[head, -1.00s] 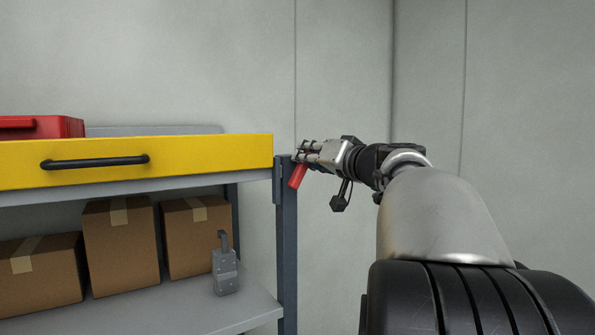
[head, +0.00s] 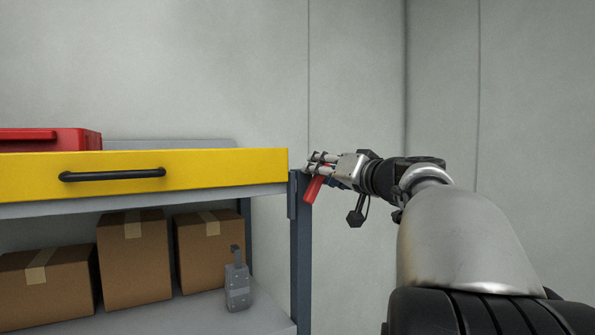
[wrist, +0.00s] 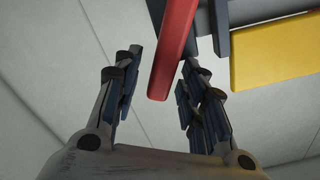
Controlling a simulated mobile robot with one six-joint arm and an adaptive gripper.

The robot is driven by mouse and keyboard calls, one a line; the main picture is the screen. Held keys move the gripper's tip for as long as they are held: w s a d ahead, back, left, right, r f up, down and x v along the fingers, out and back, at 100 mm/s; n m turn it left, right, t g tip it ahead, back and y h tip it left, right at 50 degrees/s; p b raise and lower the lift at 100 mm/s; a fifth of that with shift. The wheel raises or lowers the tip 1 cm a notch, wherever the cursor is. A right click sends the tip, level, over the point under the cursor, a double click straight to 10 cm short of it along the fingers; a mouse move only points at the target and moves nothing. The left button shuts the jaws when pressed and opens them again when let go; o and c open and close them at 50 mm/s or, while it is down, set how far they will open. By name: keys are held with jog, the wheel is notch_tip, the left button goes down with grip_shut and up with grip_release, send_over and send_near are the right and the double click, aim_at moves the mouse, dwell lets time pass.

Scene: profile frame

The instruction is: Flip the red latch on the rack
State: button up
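The red latch (head: 314,189) is a short red bar at the top of the rack's right front post (head: 301,255). It slants down and to the left in the head view. My gripper (head: 314,164) is at the latch, reaching in from the right. In the wrist view the red latch (wrist: 174,48) comes down from the top between the two open fingers (wrist: 155,85). Its lower end is nearer the right finger, with a wider gap on the left. I cannot tell whether the right finger touches it.
The rack has a yellow drawer (head: 225,172) with a black handle (head: 112,174). A red case (head: 50,140) sits on top. Cardboard boxes (head: 134,262) and a grey padlock-like object (head: 237,285) stand on the lower shelf (head: 200,315). Right of the rack is plain wall.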

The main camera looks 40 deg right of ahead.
jog(key=shift+s, duration=0.1)
jog(key=v, duration=1.1)
jog(key=shift+s, duration=0.4)
